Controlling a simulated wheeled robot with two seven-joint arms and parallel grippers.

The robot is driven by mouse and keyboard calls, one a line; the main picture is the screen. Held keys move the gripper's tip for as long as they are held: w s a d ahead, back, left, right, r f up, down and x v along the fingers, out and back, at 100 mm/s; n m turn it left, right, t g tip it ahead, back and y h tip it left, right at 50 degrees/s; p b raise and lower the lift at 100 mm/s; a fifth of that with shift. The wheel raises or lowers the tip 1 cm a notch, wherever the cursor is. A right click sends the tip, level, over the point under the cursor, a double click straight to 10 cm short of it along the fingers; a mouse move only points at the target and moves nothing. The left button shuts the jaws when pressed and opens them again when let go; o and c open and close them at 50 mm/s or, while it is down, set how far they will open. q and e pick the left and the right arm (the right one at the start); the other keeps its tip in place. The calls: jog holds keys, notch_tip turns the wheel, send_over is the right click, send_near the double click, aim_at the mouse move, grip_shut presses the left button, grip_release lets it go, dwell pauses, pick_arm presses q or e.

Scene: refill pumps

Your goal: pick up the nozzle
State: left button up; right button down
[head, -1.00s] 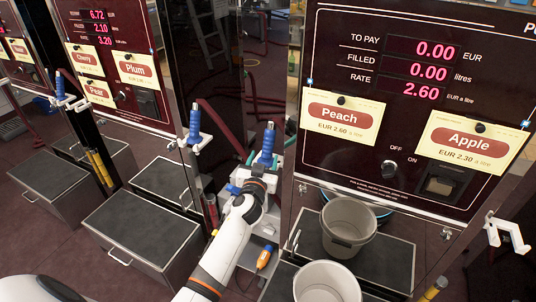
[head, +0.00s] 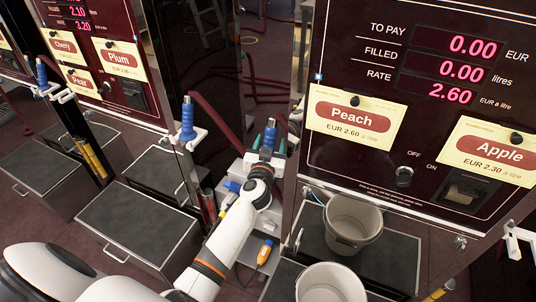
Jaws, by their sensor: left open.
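My left gripper (head: 268,143) is in the middle of the head view, with its arm coming up from the lower left. Its two greenish fingertips stand apart, so it is open. A blue nozzle (head: 270,136) shows between and just beyond the fingertips, mostly hidden by the gripper; I cannot tell whether they touch. A white holder (head: 236,170) is beside and below the gripper. Another blue nozzle (head: 187,119) stands upright in a white holder on the middle pump, and a third blue nozzle (head: 42,75) on the left pump. My right gripper is not in view.
The Peach and Apple pump panel (head: 340,60) rises close on the right. Two grey buckets (head: 352,226) (head: 330,284) stand below it. A dark step box (head: 138,222) is at lower left. An orange device (head: 265,253) hangs below my wrist. A white bracket (head: 512,241) at far right is empty.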

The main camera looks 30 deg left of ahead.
aim_at(269, 123)
pick_arm(q)
jog(key=c, duration=1.2)
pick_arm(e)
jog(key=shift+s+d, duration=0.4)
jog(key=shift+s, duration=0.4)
pick_arm(q)
jog(key=shift+r, duration=0.15)
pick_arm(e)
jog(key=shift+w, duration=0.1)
